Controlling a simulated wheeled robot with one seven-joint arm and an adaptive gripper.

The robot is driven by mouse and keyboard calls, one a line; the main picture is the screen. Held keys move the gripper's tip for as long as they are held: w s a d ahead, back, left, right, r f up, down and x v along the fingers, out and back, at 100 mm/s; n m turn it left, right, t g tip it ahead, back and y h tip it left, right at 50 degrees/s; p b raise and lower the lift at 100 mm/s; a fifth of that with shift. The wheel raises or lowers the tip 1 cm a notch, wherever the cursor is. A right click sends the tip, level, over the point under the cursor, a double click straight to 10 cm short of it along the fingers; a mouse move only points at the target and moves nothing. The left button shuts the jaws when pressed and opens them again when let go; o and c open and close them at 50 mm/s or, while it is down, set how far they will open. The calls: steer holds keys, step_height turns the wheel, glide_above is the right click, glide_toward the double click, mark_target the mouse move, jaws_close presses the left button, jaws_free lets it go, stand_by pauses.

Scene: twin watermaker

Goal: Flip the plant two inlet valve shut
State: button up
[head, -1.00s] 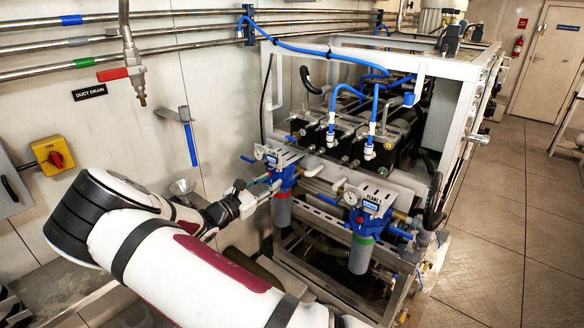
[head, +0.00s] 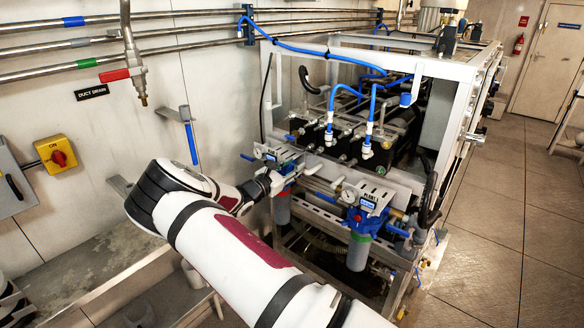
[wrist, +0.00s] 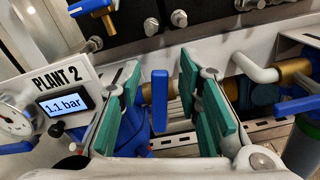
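The plant two inlet unit has a "PLANT 2" sign (wrist: 65,80) with a display reading 1.1 bar. A blue lever (wrist: 160,100), seen almost as an upright bar, stands between my gripper's green finger pads. My gripper (wrist: 162,112) is open, with a visible gap between the lever and the pads on each side. In the head view, my gripper (head: 275,182) is at the left filter unit (head: 282,208); its fingertips and the lever are hard to make out there. How deep the lever sits between the fingers is unclear.
The plant one filter unit (head: 359,250) stands close to the right of my gripper. A metal frame (head: 345,170) runs behind both units. A blue wall lever (head: 191,144) and a yellow switch box (head: 55,154) are at left. Open floor (head: 485,240) lies at right.

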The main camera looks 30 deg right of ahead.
steer(key=shift+c, duration=0.3)
jaws_close()
steer(key=shift+w+a+n+b, duration=0.15)
steer(key=shift+w+n+b, duration=0.35)
steer(key=shift+n+b, duration=0.3)
steer(key=shift+w+a+n, duration=0.1)
steer(key=shift+w+n, duration=0.1)
steer(key=shift+n, duration=0.6)
steer(key=shift+o, duration=0.3)
jaws_free()
steer(key=shift+r, duration=0.1)
